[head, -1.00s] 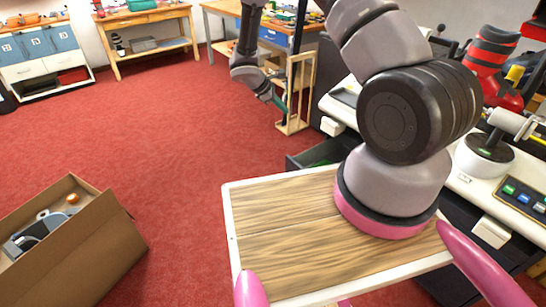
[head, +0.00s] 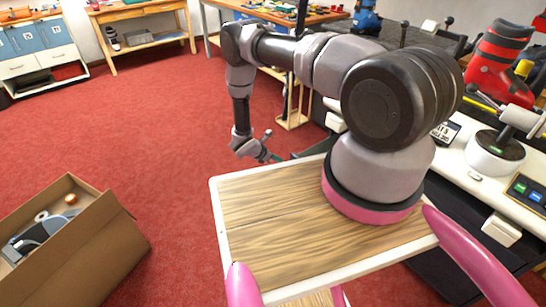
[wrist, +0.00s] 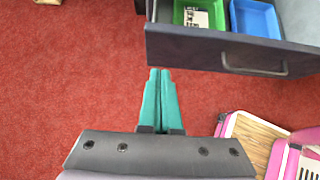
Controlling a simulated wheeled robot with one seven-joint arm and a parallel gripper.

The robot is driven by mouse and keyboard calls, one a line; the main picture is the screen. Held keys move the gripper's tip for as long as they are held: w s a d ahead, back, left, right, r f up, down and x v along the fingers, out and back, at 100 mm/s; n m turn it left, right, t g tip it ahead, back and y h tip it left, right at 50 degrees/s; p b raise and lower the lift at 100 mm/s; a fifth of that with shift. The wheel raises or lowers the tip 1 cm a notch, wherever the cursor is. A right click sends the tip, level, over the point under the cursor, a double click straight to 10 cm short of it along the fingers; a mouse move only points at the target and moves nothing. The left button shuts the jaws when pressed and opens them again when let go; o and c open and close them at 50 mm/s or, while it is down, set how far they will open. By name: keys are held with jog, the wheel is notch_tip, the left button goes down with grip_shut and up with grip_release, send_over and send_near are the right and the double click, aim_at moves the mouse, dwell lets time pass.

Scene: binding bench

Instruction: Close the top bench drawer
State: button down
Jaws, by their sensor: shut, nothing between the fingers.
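The open bench drawer (wrist: 225,50) shows in the wrist view with its dark grey front and a bar handle (wrist: 255,70). A green bin (wrist: 200,14) and a blue bin (wrist: 256,20) sit inside it. My gripper (wrist: 160,72) has its teal fingers together, empty, outside the drawer near the left part of its front. A small gap seems to show, but I cannot tell whether they touch. In the head view my gripper (head: 276,158) is low beside the bench, and my arm hides most of the drawer.
The white bench top (head: 468,160) stands at right with a red boot-shaped object (head: 497,58) on it. A cardboard box (head: 90,235) with items stands on the red floor at left. Open carpet (head: 140,120) lies between. A wooden table (head: 142,12) is at the back.

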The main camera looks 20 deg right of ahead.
jog(key=w+d+f, duration=0.2)
jog(key=d, duration=0.4)
jog(key=shift+w+d+f, duration=0.2)
jog(key=shift+d+f, duration=0.05)
jog(key=shift+f, duration=0.15)
jog(key=shift+d, duration=0.1)
